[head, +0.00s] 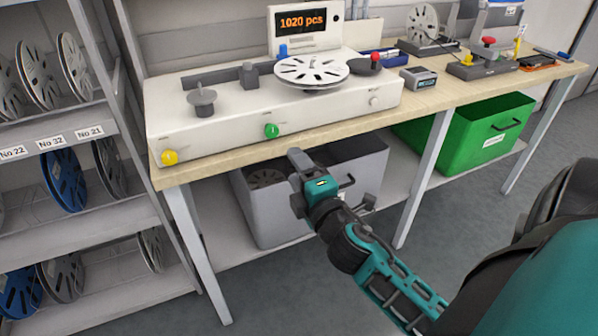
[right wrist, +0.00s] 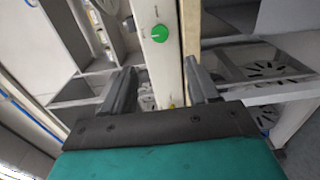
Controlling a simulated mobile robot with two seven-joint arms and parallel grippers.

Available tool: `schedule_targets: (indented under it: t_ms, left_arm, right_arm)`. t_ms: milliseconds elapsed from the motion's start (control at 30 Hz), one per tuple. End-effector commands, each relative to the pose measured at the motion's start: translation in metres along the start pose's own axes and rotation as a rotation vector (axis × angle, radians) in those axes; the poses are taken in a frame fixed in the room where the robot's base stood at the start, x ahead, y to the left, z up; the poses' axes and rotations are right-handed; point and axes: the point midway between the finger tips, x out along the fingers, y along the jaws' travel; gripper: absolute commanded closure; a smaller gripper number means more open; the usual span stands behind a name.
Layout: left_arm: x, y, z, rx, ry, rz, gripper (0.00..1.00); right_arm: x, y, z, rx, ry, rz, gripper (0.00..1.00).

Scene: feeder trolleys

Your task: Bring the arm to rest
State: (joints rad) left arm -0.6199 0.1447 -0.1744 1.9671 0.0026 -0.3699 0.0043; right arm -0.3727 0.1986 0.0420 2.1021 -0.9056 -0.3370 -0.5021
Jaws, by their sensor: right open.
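My right arm (head: 385,275) reaches in from the lower right of the head view. Its right gripper (head: 297,181) is in front of the workbench's front edge, below the tabletop and before the grey bin. In the right wrist view the gripper's two fingers (right wrist: 160,88) stand apart with nothing held between them. My left gripper is in neither view.
The workbench (head: 300,128) carries a white counting machine (head: 225,134) with a reel (head: 311,70) on it. A grey bin (head: 275,215) and a green bin (head: 475,140) stand under it. A reel rack (head: 75,140) is at left. Open floor lies at the lower middle.

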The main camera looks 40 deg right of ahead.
Motion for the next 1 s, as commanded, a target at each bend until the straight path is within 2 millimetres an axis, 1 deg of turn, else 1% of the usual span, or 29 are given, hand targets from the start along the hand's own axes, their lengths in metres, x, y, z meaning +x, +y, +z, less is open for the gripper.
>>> schedule_targets:
  t_ms: [167, 567, 667, 767, 833, 867, 900, 967, 1000]
  left_arm:
    - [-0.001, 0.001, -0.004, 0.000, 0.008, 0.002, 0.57]
    - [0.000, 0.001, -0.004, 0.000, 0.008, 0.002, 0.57]
    - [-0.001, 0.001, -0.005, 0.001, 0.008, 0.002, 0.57]
    - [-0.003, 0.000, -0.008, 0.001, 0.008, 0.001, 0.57]
    - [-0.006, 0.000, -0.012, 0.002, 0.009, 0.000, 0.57]
    - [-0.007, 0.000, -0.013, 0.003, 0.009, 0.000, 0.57]
    - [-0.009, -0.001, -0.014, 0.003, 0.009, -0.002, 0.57]
    - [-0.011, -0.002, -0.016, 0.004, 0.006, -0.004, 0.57]
    - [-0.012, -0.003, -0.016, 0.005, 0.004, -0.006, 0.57]
  right_arm:
    - [-0.002, 0.000, 0.000, -0.001, -0.001, 0.000, 0.41]
    - [-0.002, 0.000, 0.000, 0.000, 0.000, 0.000, 0.41]
    - [-0.004, -0.006, -0.003, 0.036, 0.007, -0.022, 0.41]
    - [-0.014, -0.028, -0.013, 0.180, 0.031, -0.105, 0.41]
    - [-0.029, -0.054, -0.026, 0.353, 0.047, -0.204, 0.41]
    - [-0.037, -0.066, -0.033, 0.439, 0.050, -0.254, 0.41]
    - [-0.049, -0.083, -0.043, 0.558, 0.049, -0.323, 0.41]
    - [-0.068, -0.105, -0.057, 0.733, 0.037, -0.425, 0.41]
    - [-0.082, -0.118, -0.066, 0.843, 0.023, -0.490, 0.41]
